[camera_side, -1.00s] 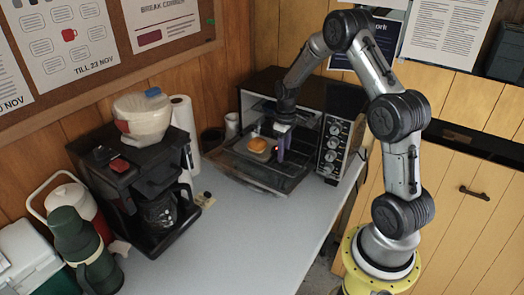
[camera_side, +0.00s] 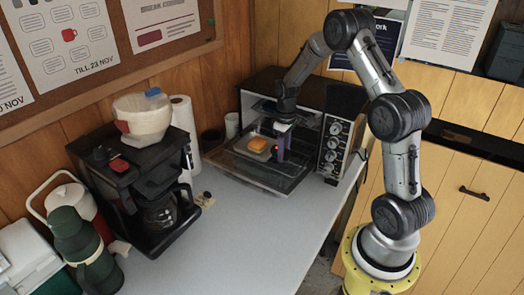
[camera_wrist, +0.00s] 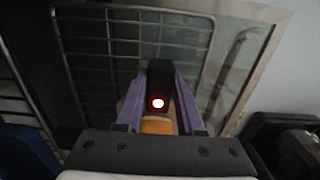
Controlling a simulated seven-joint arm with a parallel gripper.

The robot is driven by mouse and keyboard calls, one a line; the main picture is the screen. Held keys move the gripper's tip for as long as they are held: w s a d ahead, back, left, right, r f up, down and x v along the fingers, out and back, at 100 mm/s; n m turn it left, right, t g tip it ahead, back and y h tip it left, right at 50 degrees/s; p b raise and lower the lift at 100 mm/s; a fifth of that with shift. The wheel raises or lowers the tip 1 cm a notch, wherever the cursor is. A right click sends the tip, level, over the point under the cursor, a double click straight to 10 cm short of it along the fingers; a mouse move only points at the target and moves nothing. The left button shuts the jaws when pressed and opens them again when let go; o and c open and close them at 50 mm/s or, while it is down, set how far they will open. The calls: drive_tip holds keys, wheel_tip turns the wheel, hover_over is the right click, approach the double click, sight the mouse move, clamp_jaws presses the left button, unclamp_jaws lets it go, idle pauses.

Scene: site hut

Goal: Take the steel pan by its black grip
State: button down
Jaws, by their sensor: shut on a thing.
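The steel pan (camera_side: 262,156) sits at the open front of the toaster oven in the side view, with an orange-brown piece of food on it (camera_side: 257,145). My gripper (camera_side: 281,151) points down at the pan's right side. In the wrist view, my gripper's purple fingers (camera_wrist: 160,84) are shut on the pan's black grip (camera_wrist: 160,74), one on each side. A red glowing spot shows on the dark grip. The food (camera_wrist: 157,126) shows just below it. Most of the pan is hidden in the wrist view.
The toaster oven (camera_side: 331,135) has its glass door (camera_side: 255,174) lowered, with a wire rack (camera_wrist: 95,60) near my fingers. A coffee maker (camera_side: 130,170) with a glass jug (camera_side: 162,215) stands to the left. A paper roll (camera_side: 185,125) is behind. The front counter is clear.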

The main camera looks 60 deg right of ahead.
drive_tip(key=shift+r, duration=2.25)
drive_tip(key=shift+w, duration=0.1)
